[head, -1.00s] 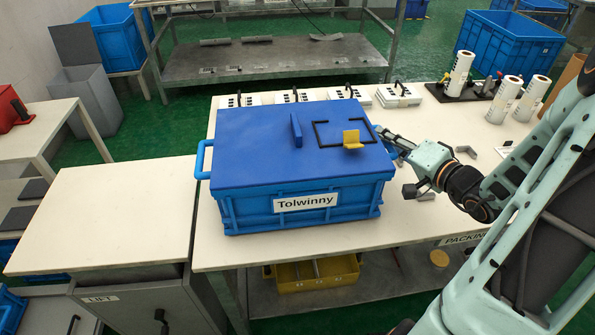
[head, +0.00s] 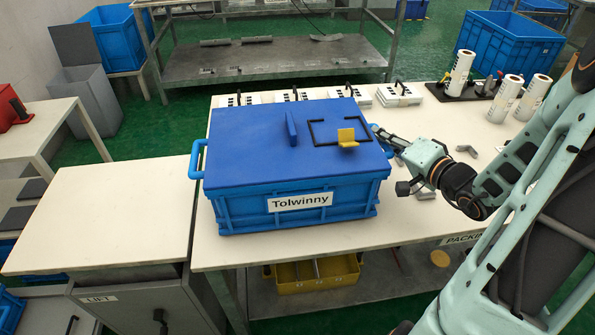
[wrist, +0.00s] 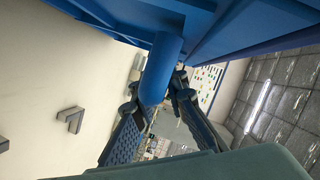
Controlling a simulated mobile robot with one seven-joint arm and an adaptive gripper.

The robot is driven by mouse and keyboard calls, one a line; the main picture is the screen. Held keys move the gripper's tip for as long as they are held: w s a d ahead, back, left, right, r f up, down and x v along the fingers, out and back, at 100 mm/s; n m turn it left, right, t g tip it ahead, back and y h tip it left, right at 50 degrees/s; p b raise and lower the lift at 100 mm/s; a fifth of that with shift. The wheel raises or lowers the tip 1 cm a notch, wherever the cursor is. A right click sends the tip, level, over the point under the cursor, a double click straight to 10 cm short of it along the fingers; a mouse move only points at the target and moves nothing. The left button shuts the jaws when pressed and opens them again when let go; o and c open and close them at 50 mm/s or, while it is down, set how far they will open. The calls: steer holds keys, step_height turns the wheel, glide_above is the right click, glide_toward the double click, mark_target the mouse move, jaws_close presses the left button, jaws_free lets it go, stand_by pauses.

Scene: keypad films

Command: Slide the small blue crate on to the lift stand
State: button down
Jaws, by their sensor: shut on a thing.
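The blue crate (head: 244,212) has a "Tolwinny" label and a flat blue lid (head: 255,140). It rests on the packing table near its left edge. Its left handle (head: 196,160) appears over the seam with the lift stand (head: 110,215), a pale-topped unit marked "LIFT" on the left. My gripper (head: 387,137) is at the crate's right end. In the wrist view its fingers (wrist: 158,88) are on either side of the crate's blue handle bar (wrist: 160,68), shut on it. The crate's far side is hidden.
A small yellow piece (head: 347,138) stands on the lid by a black outline. Several white keypad boxes (head: 398,96) line the table's back edge. White rolls (head: 462,72) stand at the back right. Grey brackets (head: 466,151) lie right of my gripper. The lift stand's top is clear.

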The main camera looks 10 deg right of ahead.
steer(key=shift+s+a+b, duration=0.1)
steer(key=shift+a+b, duration=1)
steer(key=shift+a, duration=0.9)
steer(key=shift+a+b, duration=1.65)
steer(key=shift+a, duration=0.95)
steer(key=shift+s+a+b, duration=0.15)
steer(key=shift+a+b, duration=1.5)
steer(key=shift+a, duration=0.75)
steer(key=a+b, duration=0.3)
steer(key=a, duration=0.2)
steer(key=shift+s+b, duration=0.2)
steer(key=shift+b, duration=0.15)
steer(key=shift+a, duration=0.1)
